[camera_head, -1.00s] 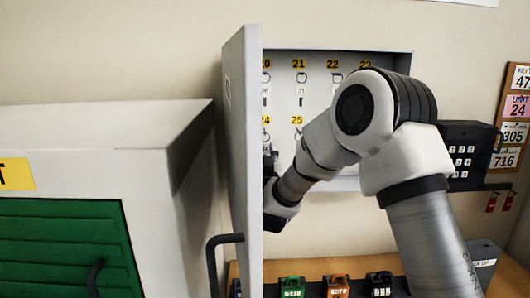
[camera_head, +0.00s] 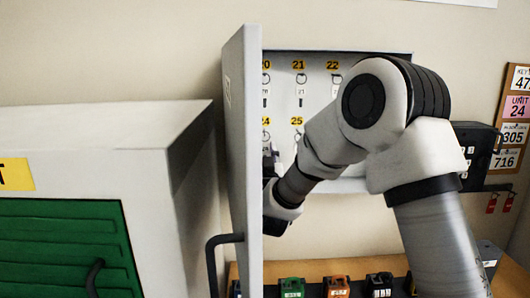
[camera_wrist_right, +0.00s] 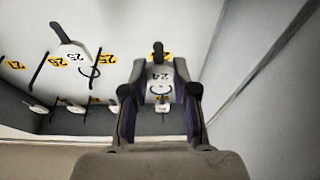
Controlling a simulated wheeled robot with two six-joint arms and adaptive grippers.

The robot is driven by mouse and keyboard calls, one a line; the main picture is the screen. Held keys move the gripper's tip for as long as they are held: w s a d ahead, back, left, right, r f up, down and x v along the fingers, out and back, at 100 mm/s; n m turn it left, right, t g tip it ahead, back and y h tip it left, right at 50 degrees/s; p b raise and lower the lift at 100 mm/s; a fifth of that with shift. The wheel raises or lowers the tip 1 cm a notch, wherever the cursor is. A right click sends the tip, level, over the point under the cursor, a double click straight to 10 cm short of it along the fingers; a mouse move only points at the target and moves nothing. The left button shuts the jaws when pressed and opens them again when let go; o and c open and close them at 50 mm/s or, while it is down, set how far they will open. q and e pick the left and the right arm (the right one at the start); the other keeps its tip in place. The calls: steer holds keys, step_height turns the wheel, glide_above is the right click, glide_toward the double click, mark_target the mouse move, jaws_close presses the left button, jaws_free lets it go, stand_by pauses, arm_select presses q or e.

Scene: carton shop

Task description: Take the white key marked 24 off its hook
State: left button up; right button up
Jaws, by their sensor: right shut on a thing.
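The white key tag marked 24 (camera_wrist_right: 158,73) is between the fingers of my right gripper (camera_wrist_right: 158,92) in the right wrist view. The fingers are shut on it, with its ring showing between them. In the head view, my right gripper (camera_head: 270,168) is partly hidden behind the open cabinet door, near the label 24. My left gripper is not in view.
The key cabinet (camera_head: 345,185) has rows of numbered hooks; a neighbouring tag marked 25 (camera_wrist_right: 74,54) hangs close by. The open door (camera_head: 244,150) stands left of my right gripper. Padlocks, including a green one (camera_head: 291,288), stand on the counter below.

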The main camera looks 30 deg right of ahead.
steer(key=s+a+b, duration=0.1)
steer(key=s+a, duration=0.2)
steer(key=s, duration=0.2)
steer(key=shift+s+a+b, duration=0.25)
steer(key=shift+s+b, duration=0.15)
